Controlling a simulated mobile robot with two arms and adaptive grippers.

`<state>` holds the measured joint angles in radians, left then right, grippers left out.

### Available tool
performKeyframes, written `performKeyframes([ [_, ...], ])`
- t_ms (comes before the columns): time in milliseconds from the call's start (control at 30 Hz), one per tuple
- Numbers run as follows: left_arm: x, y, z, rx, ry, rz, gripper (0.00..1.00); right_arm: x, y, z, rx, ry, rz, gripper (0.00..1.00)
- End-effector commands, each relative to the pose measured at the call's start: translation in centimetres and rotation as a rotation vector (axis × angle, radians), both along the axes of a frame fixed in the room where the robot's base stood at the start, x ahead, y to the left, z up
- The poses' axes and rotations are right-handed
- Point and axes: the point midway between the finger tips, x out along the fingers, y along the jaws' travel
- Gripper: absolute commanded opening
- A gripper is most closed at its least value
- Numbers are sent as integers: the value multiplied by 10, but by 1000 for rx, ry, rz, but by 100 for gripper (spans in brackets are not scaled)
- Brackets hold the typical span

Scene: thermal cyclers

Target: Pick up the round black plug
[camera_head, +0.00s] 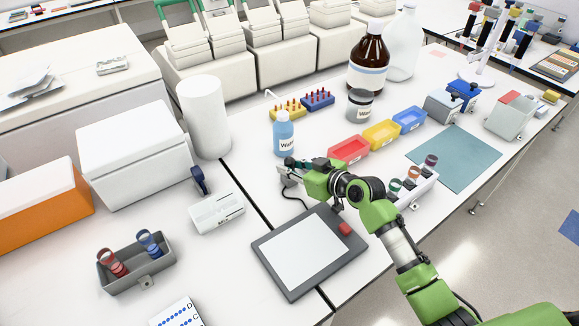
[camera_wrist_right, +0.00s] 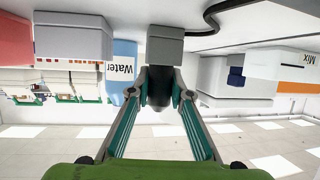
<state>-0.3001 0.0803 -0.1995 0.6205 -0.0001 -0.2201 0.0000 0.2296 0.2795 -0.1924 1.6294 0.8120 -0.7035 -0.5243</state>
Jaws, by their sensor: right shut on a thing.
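The round black plug (camera_wrist_right: 158,88) shows in the right wrist view between the two fingertips, with a grey block (camera_wrist_right: 165,45) directly at its end. I cannot tell whether the plug is seated in that block or only against it. My right gripper (camera_wrist_right: 158,98) is shut on the plug, one teal-lined finger on each side. In the head view my right gripper (camera_head: 290,168) is behind the grey pad with the white top, near the blue water bottle (camera_head: 284,135). The plug is not clearly visible there. My left gripper is not in view.
The flat pad (camera_head: 303,252) lies in front of the gripper, with a black cable near it. Red (camera_head: 348,149), yellow (camera_head: 381,134) and blue (camera_head: 409,119) bins stand to the right. A white tube rack (camera_head: 415,191) is close to my right arm. A white device (camera_head: 216,212) lies left.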

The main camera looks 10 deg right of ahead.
Motion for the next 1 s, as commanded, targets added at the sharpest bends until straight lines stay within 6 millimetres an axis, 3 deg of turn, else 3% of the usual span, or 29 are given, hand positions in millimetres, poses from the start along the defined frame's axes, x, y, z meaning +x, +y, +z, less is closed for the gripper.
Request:
performKeyframes([
  [233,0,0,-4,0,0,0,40,0,0,10,-1,-3,2,11],
  [400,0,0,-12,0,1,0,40,0,1,34,-3,-6,2,11],
  [700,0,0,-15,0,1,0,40,-41,33,94,0,-10,3,11],
  [1000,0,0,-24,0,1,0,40,-93,73,120,3,-3,3,11],
])
